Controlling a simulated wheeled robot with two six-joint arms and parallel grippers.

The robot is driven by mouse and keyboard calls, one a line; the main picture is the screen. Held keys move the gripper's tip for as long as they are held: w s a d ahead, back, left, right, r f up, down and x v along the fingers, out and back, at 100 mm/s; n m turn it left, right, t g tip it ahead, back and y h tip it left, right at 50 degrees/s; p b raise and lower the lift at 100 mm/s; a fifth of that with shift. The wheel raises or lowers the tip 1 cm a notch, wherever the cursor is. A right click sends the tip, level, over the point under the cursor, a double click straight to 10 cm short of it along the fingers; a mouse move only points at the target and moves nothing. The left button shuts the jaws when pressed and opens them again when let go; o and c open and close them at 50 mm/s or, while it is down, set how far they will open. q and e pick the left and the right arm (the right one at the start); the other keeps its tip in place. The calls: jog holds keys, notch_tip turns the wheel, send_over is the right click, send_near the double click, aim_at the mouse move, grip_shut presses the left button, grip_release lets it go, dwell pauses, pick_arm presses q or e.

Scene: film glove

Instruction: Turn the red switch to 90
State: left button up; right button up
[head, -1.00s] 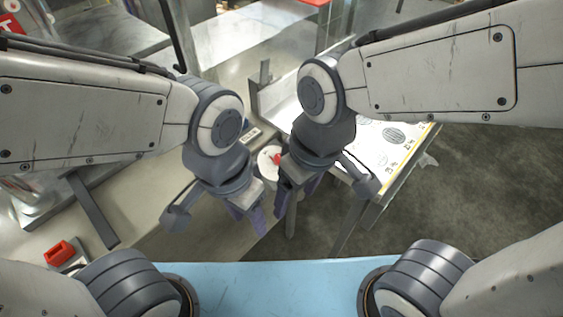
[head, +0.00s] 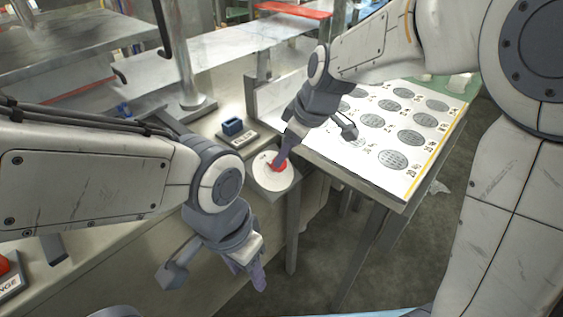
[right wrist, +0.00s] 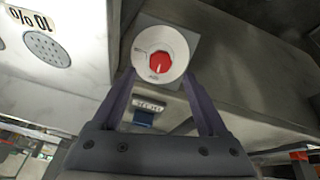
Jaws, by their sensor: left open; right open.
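The red switch (head: 274,167) is a small knob on a white round dial (head: 266,183) at the counter's edge. It also shows in the right wrist view (right wrist: 159,62), where the dial's marks are too small to read. My right gripper (head: 281,161) is at the dial, its fingers by the red switch. In the right wrist view, my right gripper (right wrist: 159,76) is open, with one finger on either side of the switch; I cannot tell whether they touch it. My left gripper (head: 248,275) is open and empty, low in front of the counter.
A blue block on a labelled plate (head: 233,127) sits behind the dial. A white panel with several grey ovals (head: 413,177) lies to the right. A red block (head: 4,265) is at the left edge. Grey floor is open at the lower right.

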jog(key=x, duration=0.6)
jog(key=shift+b, duration=0.3)
grip_shut()
